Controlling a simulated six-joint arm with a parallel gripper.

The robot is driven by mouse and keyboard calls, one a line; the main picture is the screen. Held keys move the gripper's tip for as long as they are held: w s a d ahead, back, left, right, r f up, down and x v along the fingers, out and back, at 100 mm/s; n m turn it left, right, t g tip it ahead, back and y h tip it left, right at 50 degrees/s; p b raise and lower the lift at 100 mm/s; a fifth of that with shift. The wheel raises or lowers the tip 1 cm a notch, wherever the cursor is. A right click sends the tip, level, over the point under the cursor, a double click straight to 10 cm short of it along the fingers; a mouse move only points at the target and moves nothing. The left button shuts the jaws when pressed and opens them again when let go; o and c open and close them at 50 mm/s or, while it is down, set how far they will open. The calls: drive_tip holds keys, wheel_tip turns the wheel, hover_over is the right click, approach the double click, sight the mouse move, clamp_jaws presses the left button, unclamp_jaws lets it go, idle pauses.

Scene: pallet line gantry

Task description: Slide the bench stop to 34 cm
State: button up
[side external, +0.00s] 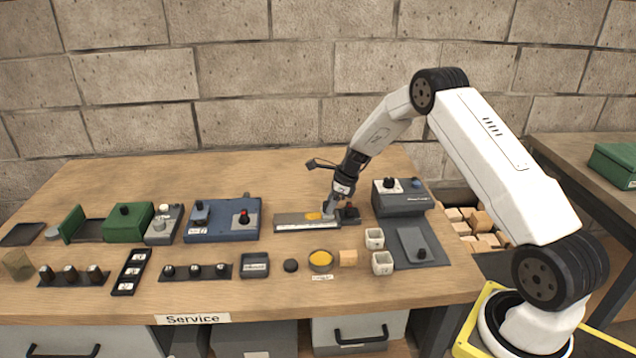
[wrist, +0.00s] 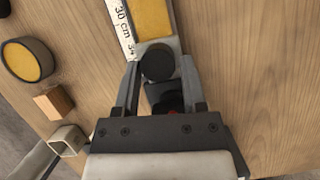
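The bench stop, a grey slider with a round black knob (wrist: 158,62), sits on the rail (side external: 290,227) just below a yellow block (wrist: 152,20) in the wrist view. A white scale (wrist: 122,25) marked "30 cm" runs along the rail's left side there, and a further mark beside the stop is partly hidden. My gripper (wrist: 160,70) is down at the stop, with one finger on each side of it. Whether both fingers press on it cannot be told. In the side view my gripper (side external: 330,212) is near the rail's right end, and the yellow block (side external: 313,216) lies to its left.
A dark block with a red spot (wrist: 168,105) is close behind the stop, between my fingers. A bowl with yellow contents (side external: 321,259), a wooden cube (side external: 348,258) and pale cups (side external: 382,263) stand in front of the rail. A dark control box (side external: 403,203) is to the right.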

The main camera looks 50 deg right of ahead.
drive_tip(key=shift+o, duration=1.1)
drive_tip(key=shift+r, duration=0.15)
drive_tip(key=v, duration=0.7)
drive_tip(key=shift+r, duration=0.2)
drive_tip(key=shift+s, duration=0.1)
